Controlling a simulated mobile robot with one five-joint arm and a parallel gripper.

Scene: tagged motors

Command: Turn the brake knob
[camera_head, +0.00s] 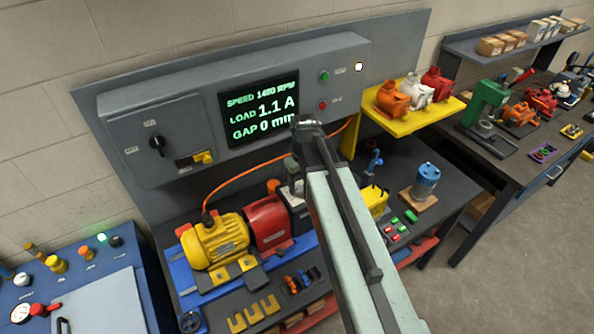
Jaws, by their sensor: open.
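A black rotary knob (157,143) sits on the left face of the grey control box (210,95); its label is too small to read, so I cannot tell if it is the brake knob. A yellow switch handle (203,157) is to its lower right. The display (259,108) shows speed about 1450 RPM, load 1.1 A and gap 0. My gripper (307,124) is open, just right of the display's lower corner in the picture and well right of the black knob. My arm hides part of the bench. I cannot tell the gripper's distance from the panel.
A yellow motor (216,240) and a red unit (268,223) stand on the bench below the box, with an orange cable (255,175) above. A yellow shelf (412,118) holds several small motors. A blue console (75,275) is at lower left.

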